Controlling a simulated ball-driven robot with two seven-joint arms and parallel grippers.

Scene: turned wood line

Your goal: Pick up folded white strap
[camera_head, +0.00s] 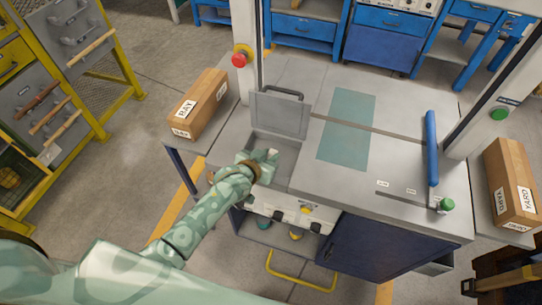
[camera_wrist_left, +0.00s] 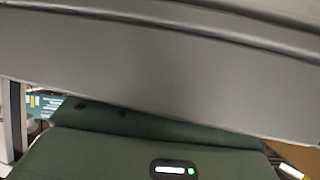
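I cannot make out a folded white strap in either view. My left gripper (camera_head: 265,160) is at the open recess (camera_head: 285,152) in the bench top, below its raised grey lid (camera_head: 279,113). Its fingertips are too small and partly hidden, so I cannot tell whether it is open or holds anything. In the left wrist view, a grey surface (camera_wrist_left: 160,70) fills the upper part, very close to the camera, above my green gripper body. The inside of the recess is mostly hidden by my arm. My right gripper is in neither view.
The grey bench (camera_head: 400,160) has a blue-green mat (camera_head: 345,130), a blue upright bar (camera_head: 431,148) and a green knob (camera_head: 447,204). Cardboard boxes stand left (camera_head: 201,104) and right (camera_head: 512,185). A red button (camera_head: 240,58) is on the left post. The bench's right half looks mostly clear.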

